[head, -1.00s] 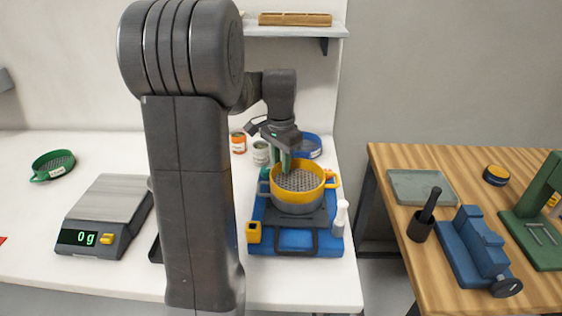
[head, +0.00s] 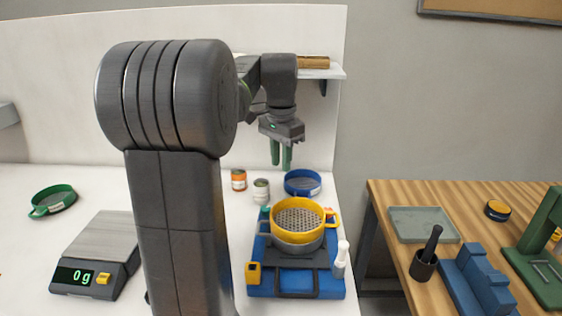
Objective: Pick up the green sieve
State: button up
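The green sieve (head: 54,200) lies on the white bench at the far left, behind the scale. Its rim is green, with a grey mesh and a pale label. My gripper (head: 281,163) hangs well to the right of it, above the bench and behind the yellow sieve, with its green fingers pointing down. A narrow gap shows between the fingers, and nothing is visible between them.
A yellow sieve (head: 298,218) sits in a grey pan on a blue shaker base (head: 328,286). A blue sieve (head: 303,183) and small jars (head: 261,191) stand behind it. A scale (head: 96,256) reads 0 g. A wooden table (head: 386,204) with tools stands at right.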

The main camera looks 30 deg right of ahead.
aim_at(54, 199)
jog(key=z, duration=1.4)
jog(key=u, duration=2.15)
jog(key=i+j, duration=0.7)
jog(key=j, duration=0.2)
jog(key=i+j, duration=0.35)
jog(key=j, duration=0.15)
jog(key=i+j, duration=0.35)
jog(key=j+z, duration=0.05)
jog(key=j, duration=0.05)
